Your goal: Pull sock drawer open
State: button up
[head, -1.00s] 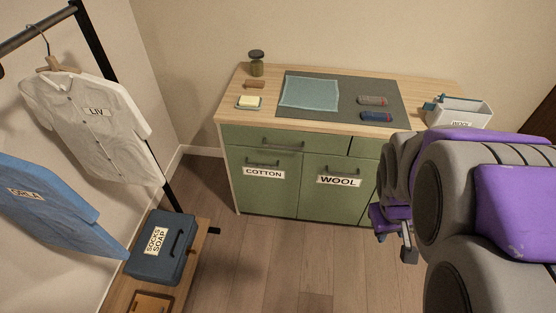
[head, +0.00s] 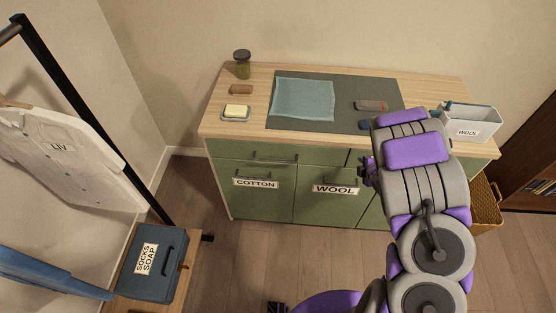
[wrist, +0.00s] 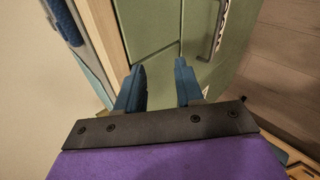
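The green cabinet has a wide top drawer (head: 230,150) at left, shut, with a bar handle (head: 270,162). A second top drawer (head: 356,159) to its right is mostly hidden by my arm. No sock label shows on either. My gripper (head: 368,172) is in front of the cabinet's right part, below the top edge. In the wrist view its blue fingers (wrist: 160,72) are apart and empty, facing a green front (wrist: 155,30). A metal handle (wrist: 217,32) shows right of the fingers, not between them. Whether the fingertips touch the front cannot be told.
Doors labelled COTTON (head: 256,205) and WOOL (head: 320,208) are below the drawers. The top holds a teal cloth (head: 303,98), soap dish (head: 236,113), jar (head: 242,64) and white WOOL bin (head: 472,122). A SOCKS SOAP case (head: 152,264) is at left. Floor (head: 250,255) before the cabinet is clear.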

jog(key=s+a+f+n+y, duration=0.2)
jog(key=a+f+n+y, duration=0.3)
jog(key=a, duration=0.5)
jog(key=t+y+p, duration=0.1)
jog(key=t+y, duration=0.1)
jog(key=y, duration=0.3)
send_near(278, 161)
jog(key=shift+n, duration=0.4)
jog(key=x, duration=1)
jog(key=shift+w+a+f+b, duration=0.15)
jog(key=shift+w+f+b, duration=0.05)
jog(key=shift+f+b, duration=0.15)
grip_shut()
